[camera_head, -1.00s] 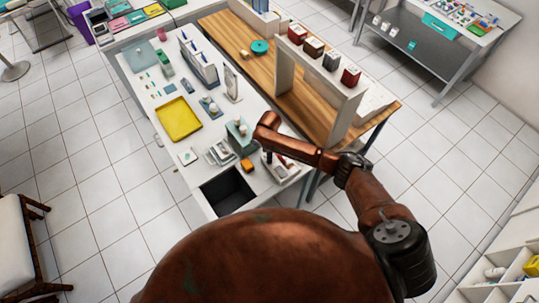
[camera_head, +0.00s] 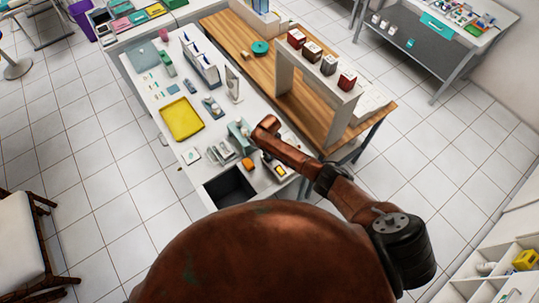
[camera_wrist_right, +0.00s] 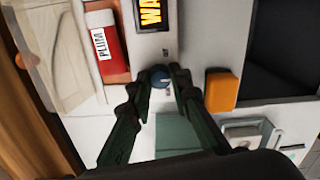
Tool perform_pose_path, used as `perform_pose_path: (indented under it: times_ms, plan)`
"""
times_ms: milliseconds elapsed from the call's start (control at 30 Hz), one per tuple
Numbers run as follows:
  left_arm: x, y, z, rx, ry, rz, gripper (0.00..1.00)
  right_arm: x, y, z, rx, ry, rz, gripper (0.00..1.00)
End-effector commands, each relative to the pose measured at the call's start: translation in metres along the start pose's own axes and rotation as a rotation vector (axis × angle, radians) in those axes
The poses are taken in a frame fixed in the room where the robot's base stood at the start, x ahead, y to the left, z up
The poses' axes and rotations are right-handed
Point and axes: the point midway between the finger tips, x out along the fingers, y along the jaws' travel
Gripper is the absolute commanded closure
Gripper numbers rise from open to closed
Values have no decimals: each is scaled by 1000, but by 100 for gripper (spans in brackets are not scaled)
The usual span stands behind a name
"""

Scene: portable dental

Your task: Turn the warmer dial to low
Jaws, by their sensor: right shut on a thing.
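The warmer's dial (camera_wrist_right: 160,76) is a small dark blue-grey round knob on a pale panel, in the middle of the right wrist view. Small marks sit beside it, too small to read. My right gripper (camera_wrist_right: 161,73) is shut on the dial, with one dark green finger on each side of it. Above the dial is a black sign (camera_wrist_right: 152,14) with orange letters, of which "WA" shows. In the head view my right arm reaches down over the bench and hides the dial. My left gripper is not in view.
An orange block (camera_wrist_right: 222,91) and a dark basin (camera_wrist_right: 282,48) are to the right. In the head view the white bench (camera_head: 160,95) also bears a yellow tray (camera_head: 182,119) and several small items.

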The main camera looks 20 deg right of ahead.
Motion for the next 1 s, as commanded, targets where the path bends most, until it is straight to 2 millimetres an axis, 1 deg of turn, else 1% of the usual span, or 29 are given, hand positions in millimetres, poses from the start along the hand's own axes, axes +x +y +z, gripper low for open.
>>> perform_pose_path:
  times_ms: [233, 667, 700, 933, 1000]
  plan:
    - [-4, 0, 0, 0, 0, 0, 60, -1, 1, -1, 55, 1, 2, 100]
    - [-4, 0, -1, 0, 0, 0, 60, -1, 1, -1, 63, 2, 2, 100]
    - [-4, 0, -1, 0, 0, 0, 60, -1, 1, -1, 63, 3, 2, 80]
    - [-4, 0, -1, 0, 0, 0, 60, -1, 1, -1, 63, 2, 1, 64]
    - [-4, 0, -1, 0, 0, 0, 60, 0, 1, 0, 63, 1, 1, 64]
